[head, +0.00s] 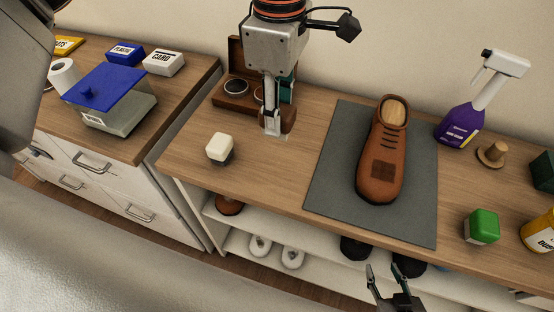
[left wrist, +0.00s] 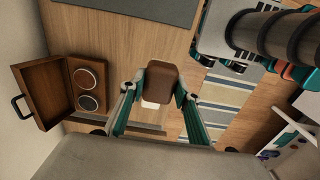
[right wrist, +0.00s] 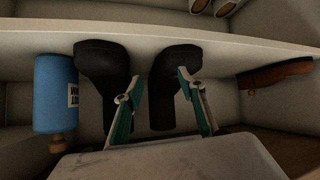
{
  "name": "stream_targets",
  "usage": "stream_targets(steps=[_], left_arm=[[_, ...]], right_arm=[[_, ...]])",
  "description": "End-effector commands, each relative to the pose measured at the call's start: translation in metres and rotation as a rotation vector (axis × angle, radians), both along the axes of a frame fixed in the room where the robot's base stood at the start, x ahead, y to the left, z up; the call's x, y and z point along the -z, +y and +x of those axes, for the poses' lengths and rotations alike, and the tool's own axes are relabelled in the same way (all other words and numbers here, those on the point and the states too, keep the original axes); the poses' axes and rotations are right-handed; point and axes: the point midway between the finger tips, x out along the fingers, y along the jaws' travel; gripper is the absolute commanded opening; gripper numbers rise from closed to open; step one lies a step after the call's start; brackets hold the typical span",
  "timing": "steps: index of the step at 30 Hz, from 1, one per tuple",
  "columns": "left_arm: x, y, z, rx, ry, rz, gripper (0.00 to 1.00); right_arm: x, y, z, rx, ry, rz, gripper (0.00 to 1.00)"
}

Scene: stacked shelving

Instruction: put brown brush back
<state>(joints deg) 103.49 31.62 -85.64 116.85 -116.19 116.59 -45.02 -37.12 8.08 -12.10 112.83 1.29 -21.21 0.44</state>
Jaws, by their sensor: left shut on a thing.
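The brown brush (left wrist: 161,77) has a brown block back and pale bristles. It sits between the fingers of my left gripper (left wrist: 161,92), which is shut on it. In the head view, my left gripper (head: 279,118) hangs over the back of the wooden bench, and the brush (head: 290,118) is partly hidden behind a finger. An open wooden case (head: 234,101) with two round tins stands just left of it and also shows in the left wrist view (left wrist: 58,110). My right gripper (head: 390,283) is open and empty below the bench's front edge.
A brown shoe (head: 381,160) lies on a grey mat (head: 330,170). A white-topped brush (head: 220,147), purple spray bottle (head: 460,125) and green-topped block (head: 482,225) stand on the bench. My right gripper faces a shelf with black boots (right wrist: 103,70) and a blue bottle (right wrist: 56,90).

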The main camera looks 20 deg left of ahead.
Motion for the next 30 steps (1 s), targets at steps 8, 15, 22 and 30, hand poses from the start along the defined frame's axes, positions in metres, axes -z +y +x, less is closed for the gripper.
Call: stream_targets(steps=[8,15,22,30], left_arm=[[0.069,0.0,-0.001,-0.002,0.004,0.0,0.14],[0.098,0.0,0.0,-0.003,0.0,-0.001,0.14],[0.116,0.0,-0.001,-0.003,0.002,0.0,0.14],[0.143,0.0,0.0,-0.003,-0.002,-0.001,0.14]], right_arm=[[0.003,-0.001,0.0,-0.001,0.0,-0.006,0.4],[0.003,-0.001,0.001,-0.001,-0.002,-0.006,0.4],[0.003,-0.002,0.002,-0.002,-0.002,-0.007,0.4],[0.004,-0.001,0.002,0.0,-0.003,-0.007,0.4]])
